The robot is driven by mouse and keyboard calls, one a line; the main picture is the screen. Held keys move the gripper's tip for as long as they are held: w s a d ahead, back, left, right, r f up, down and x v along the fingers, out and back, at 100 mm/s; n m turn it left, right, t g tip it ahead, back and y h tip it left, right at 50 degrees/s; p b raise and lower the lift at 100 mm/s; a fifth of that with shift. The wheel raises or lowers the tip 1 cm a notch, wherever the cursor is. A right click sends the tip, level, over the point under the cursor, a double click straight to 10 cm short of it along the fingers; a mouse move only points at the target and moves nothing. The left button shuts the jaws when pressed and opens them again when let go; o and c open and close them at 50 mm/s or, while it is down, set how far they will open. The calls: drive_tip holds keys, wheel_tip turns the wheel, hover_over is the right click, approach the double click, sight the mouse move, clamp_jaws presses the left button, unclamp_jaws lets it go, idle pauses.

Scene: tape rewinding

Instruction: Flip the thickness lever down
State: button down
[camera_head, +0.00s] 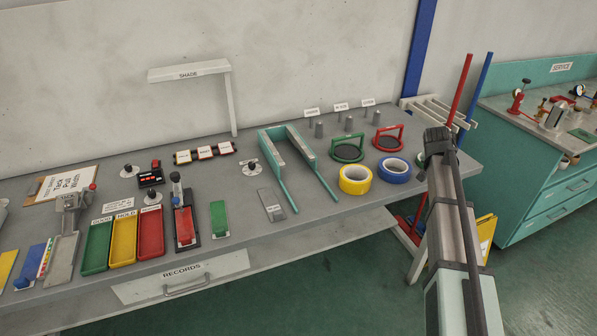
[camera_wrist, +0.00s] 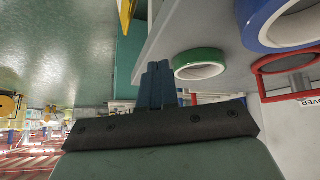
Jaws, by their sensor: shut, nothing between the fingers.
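No lever carries a readable thickness label, so I cannot tell for certain which one is the thickness lever. An upright device with a dark post and red base plate (camera_head: 183,215) stands at the bench front, left of centre. A grey tack device with a red knob (camera_head: 70,208) stands farther left. My gripper (camera_head: 437,140) is over the bench's right end, far from both devices. In the wrist view its dark blue fingers (camera_wrist: 158,85) are together and empty, beside a green tape roll (camera_wrist: 200,64). Neither device shows in the wrist view.
Yellow (camera_head: 355,180) and blue (camera_head: 394,170) tape rolls lie left of my arm. Green, yellow and red trays (camera_head: 123,238) line the front left.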

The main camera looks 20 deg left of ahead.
sight(175, 197)
drive_tip(key=s+a+r+n+y, duration=0.1)
drive_tip(key=s+a+r+n, duration=0.3)
drive_tip(key=a, duration=0.9)
drive_tip(key=s+a+r+g+y, duration=0.1)
drive_tip(key=s+a+r, duration=0.2)
drive_tip(key=s+a, duration=0.65)
drive_tip(key=s+a+r+n+y, duration=0.1)
drive_tip(key=s+a+r+n, duration=0.15)
drive_tip(key=a, duration=1.25)
drive_tip(key=s+a+r+n+g, duration=0.1)
drive_tip(key=s+a+r, duration=0.3)
drive_tip(key=s+a, duration=0.4)
drive_tip(key=s+a+r+n+g+y, duration=0.1)
drive_tip(key=s+a+r, duration=0.3)
drive_tip(key=s+a, duration=0.4)
drive_tip(key=s+a+r+n+g+y, duration=0.1)
drive_tip(key=s+a+r+n, duration=0.2)
drive_tip(key=s+a, duration=0.5)
drive_tip(key=s+r, duration=0.1)
drive_tip(key=s, duration=1)
drive_tip(key=shift+r+g, duration=0.2)
drive_tip(key=shift+g, duration=0.1)
drive_tip(key=shift+s+f+n, duration=0.1)
drive_tip(key=shift+n, duration=0.15)
